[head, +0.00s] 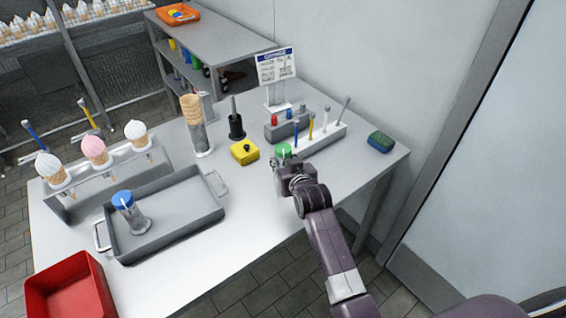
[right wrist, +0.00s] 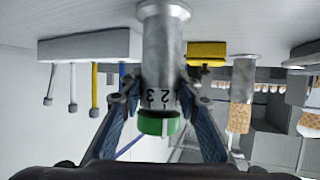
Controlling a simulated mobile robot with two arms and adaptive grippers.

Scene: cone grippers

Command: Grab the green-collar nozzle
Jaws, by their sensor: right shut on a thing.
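The green-collar nozzle is a metal cylinder with a green collar (head: 283,150) and shows near the right end of the table in the head view. In the right wrist view its metal body (right wrist: 165,45) carries printed numbers, and its green collar (right wrist: 150,124) lies between the fingers. My right gripper (head: 287,163) is shut on this nozzle, with one finger on each side in the right wrist view (right wrist: 160,98). Most of the nozzle is hidden by the gripper in the head view. I cannot tell whether its end touches the table. My left gripper is not in view.
A grey rack (head: 289,126) with red and blue pieces and a white tool holder (head: 325,139) stand close behind. A grey tray (head: 180,220) holds a blue-capped nozzle (head: 133,215).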

